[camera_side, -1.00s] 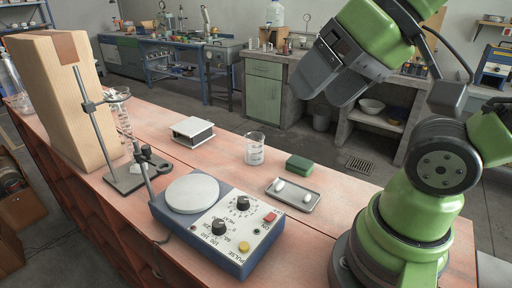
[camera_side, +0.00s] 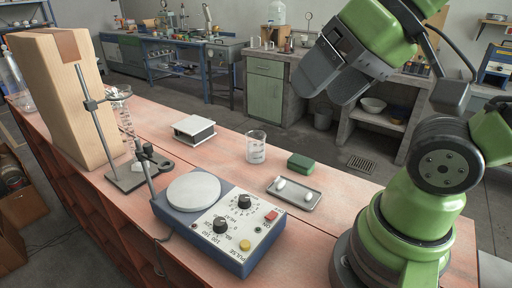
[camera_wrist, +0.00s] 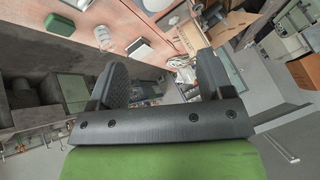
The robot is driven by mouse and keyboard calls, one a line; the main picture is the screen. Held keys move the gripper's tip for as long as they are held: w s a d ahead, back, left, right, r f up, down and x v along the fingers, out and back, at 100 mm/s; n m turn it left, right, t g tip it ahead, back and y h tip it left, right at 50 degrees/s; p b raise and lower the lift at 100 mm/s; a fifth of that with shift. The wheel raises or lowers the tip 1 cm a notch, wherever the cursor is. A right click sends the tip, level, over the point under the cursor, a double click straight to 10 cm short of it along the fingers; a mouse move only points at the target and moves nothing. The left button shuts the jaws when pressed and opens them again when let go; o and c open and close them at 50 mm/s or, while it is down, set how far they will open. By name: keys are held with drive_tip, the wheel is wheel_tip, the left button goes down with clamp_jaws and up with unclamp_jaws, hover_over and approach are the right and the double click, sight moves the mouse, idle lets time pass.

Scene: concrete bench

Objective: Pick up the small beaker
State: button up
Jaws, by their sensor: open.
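The small beaker (camera_side: 256,147) is clear glass with white markings. It stands upright on the reddish bench top in the side view, behind the hotplate and left of the green block. My gripper (camera_side: 325,76) is raised high above the bench, to the right of the beaker and well apart from it. Its two dark jaws are apart with nothing between them. In the wrist view my gripper (camera_wrist: 160,80) also shows open and empty.
A blue hotplate (camera_side: 222,229) with knobs lies in front of the beaker. A green block (camera_side: 300,162) and a metal tray (camera_side: 309,201) with white pieces lie to its right. A white box (camera_side: 194,130), a clamp stand (camera_side: 125,180) and a tall wooden block (camera_side: 65,105) stand left.

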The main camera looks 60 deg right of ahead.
drive_tip(key=o, duration=0.3)
drive_tip(key=shift+o, duration=0.2)
drive_tip(key=shift+w, duration=0.1)
drive_tip(key=m+g+h, duration=0.4)
drive_tip(key=m+h, duration=0.1)
hover_over(256, 148)
drive_tip(key=d, duration=0.2)
wheel_tip(256, 148, down, 22)
drive_tip(key=f, duration=0.1)
drive_tip(key=shift+w+a+x, duration=0.1)
drive_tip(key=shift+w+x, duration=0.05)
drive_tip(key=shift+x, duration=0.7)
drive_tip(key=shift+w+a+x, duration=0.1)
drive_tip(key=shift+w+x, duration=0.05)
drive_tip(key=shift+x, duration=0.75)
drive_tip(key=shift+w+a+x, duration=0.1)
drive_tip(key=shift+w+x, duration=0.05)
drive_tip(key=shift+x, duration=0.7)
